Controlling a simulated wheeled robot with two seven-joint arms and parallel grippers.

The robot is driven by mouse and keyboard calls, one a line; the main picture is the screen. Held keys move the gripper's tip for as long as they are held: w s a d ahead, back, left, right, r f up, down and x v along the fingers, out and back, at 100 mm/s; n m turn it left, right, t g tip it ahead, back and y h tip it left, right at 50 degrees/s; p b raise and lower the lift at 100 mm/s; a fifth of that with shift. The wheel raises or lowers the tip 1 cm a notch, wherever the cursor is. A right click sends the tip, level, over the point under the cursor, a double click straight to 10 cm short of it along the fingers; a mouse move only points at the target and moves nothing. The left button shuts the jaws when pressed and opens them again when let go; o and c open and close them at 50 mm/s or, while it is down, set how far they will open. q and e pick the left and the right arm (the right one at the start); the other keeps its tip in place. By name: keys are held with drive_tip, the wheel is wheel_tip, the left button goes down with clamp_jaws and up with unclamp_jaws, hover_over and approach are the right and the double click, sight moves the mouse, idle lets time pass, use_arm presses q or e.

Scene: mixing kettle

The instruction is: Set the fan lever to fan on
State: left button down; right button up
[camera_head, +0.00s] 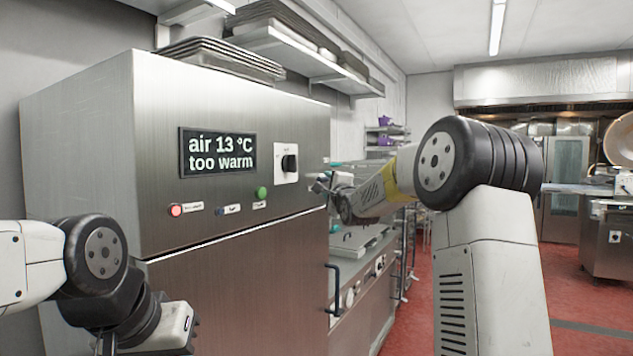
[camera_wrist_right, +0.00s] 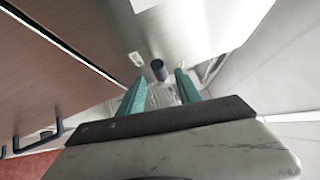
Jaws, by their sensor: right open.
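A steel cabinet (camera_head: 75,150) stands at the left with a display (camera_head: 217,151) reading "air 13 °C too warm". A black knob (camera_head: 289,163) sits on a white plate. My right gripper (camera_head: 322,182) is at the panel's right edge, small and partly hidden by its own arm. In the wrist view, its teal fingers (camera_wrist_right: 161,92) are open. A dark cylindrical handle (camera_wrist_right: 158,70) shows between and beyond them, beside a small white label (camera_wrist_right: 137,58); it may be the fan lever. I cannot tell its setting or whether the fingers touch it. My left arm is at lower left; its fingers do not show.
A lower counter (camera_head: 352,300) with a dark handle stands right of the cabinet. Shelves with trays (camera_head: 222,55) hang above.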

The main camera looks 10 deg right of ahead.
sight(324, 181)
drive_tip(key=x, duration=0.5)
drive_tip(key=shift+w, duration=0.3)
clamp_jaws()
idle(1.1)
